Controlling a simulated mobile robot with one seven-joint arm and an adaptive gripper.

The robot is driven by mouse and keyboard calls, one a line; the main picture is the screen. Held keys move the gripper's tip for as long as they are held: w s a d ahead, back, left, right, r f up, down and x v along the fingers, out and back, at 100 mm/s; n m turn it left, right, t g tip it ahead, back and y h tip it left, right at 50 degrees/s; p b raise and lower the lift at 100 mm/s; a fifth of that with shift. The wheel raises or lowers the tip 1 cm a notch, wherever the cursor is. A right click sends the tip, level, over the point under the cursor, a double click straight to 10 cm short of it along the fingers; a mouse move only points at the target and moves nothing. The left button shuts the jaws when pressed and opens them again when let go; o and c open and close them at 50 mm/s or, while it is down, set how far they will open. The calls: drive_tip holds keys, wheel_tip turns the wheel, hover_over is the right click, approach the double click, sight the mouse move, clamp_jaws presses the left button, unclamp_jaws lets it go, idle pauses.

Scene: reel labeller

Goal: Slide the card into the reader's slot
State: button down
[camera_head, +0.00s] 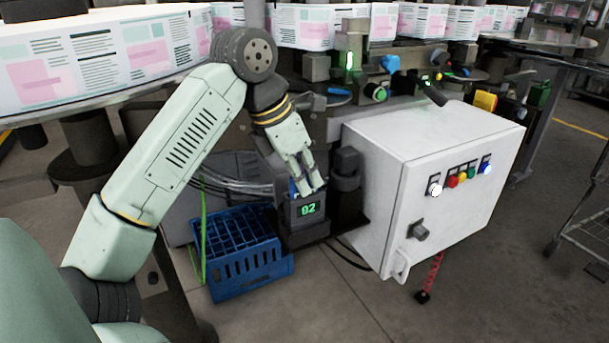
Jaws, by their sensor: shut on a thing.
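The reader (306,222) is a dark box with a green display that reads 02. It stands on a dark ledge left of the white cabinet. My gripper (308,190) points down right above the reader, with its fingertips close to the reader's top. A small blue edge (293,188) shows beside the fingers and looks like the card, shut in the gripper. Most of the card is hidden by the fingers. The slot is hidden too, so I cannot tell whether the card is inside it or just above it.
The white control cabinet (430,190) with coloured buttons stands close on the right. A blue crate (240,262) sits on the floor at lower left of the reader. Large label reels (100,60) and machine parts fill the back.

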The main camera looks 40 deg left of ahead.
drive_tip(key=c, duration=1.6)
unclamp_jaws()
drive_tip(key=v, duration=1.2)
